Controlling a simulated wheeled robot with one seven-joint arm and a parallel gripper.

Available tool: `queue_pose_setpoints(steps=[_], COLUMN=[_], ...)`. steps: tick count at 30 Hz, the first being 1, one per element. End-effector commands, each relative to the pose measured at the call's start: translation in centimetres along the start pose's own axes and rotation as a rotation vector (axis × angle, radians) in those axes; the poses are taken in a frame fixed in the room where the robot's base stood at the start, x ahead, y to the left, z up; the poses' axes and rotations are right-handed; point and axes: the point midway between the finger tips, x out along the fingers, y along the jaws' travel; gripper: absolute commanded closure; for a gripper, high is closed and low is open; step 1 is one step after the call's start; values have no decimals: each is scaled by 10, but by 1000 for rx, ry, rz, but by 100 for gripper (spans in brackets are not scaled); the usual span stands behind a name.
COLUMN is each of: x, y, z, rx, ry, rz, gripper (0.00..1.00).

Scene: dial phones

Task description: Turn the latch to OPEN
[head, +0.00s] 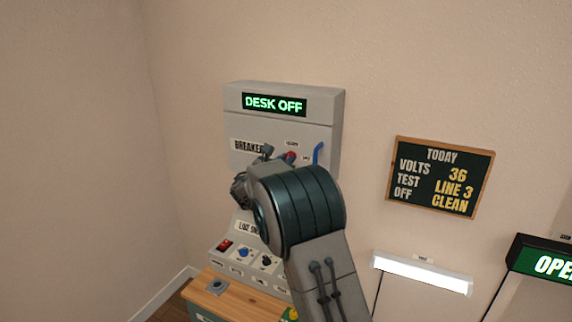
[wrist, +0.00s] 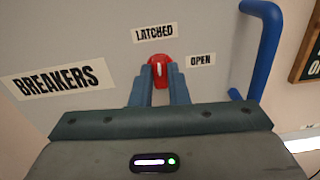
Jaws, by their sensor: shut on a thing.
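The latch (wrist: 161,72) is a red knob with a white line on the grey panel door, centred in the wrist view. Its white line is near upright, toward the LATCHED label (wrist: 155,33). The OPEN label (wrist: 201,60) is to the right of the knob. My gripper (wrist: 160,76) is shut on the red knob, one blue-grey finger on each side. In the head view a bit of the red latch (head: 290,156) shows above my arm, which hides most of my gripper and the lower panel.
A blue handle (wrist: 268,45) stands out from the door right of the latch. A BREAKERS label (wrist: 53,80) is at left. The cabinet display (head: 274,104) reads DESK OFF. Below is a sloped switch panel (head: 226,247) above a wooden desk top (head: 228,303). A chalkboard (head: 441,177) hangs at right.

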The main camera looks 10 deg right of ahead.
Motion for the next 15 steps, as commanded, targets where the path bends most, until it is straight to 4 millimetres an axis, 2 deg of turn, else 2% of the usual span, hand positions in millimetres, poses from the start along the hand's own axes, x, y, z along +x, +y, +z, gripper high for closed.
queue_pose_setpoints(steps=[1,15], x=[0,0], y=[-1,-3], z=[-5,-9], rx=[28,434], ry=[-1,-3], rz=[-1,-1], gripper=[100,100])
